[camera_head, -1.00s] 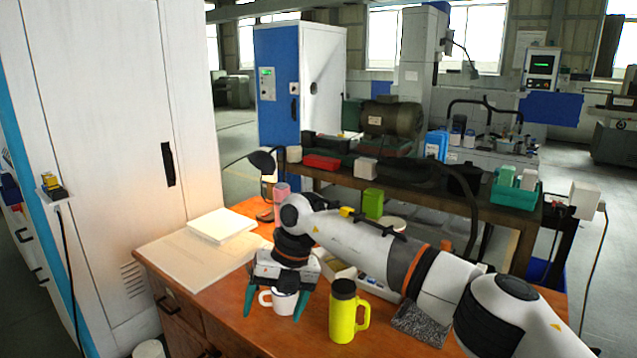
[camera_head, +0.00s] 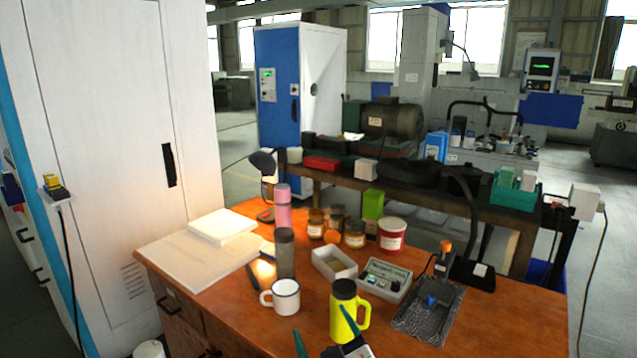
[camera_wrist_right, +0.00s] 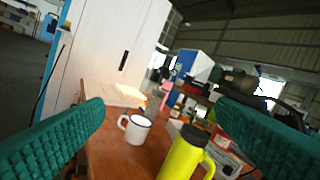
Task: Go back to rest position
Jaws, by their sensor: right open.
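My right gripper (camera_head: 325,341) shows at the bottom edge of the head view, in front of the yellow bottle, with its green fingers spread apart. In the right wrist view its two green fingers (camera_wrist_right: 160,130) stand wide open with nothing between them. A white mug (camera_head: 283,297) with a dark rim stands upright on the wooden table (camera_head: 240,335); it also shows in the right wrist view (camera_wrist_right: 136,130). A yellow bottle (camera_head: 342,312) with a dark lid stands to the right of the mug. My left gripper is in neither view.
Behind the mug stand a grey bottle (camera_head: 285,253), a pink bottle (camera_head: 283,207), several jars and a red-white tub (camera_head: 392,236). A white board (camera_head: 190,262) lies at the left.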

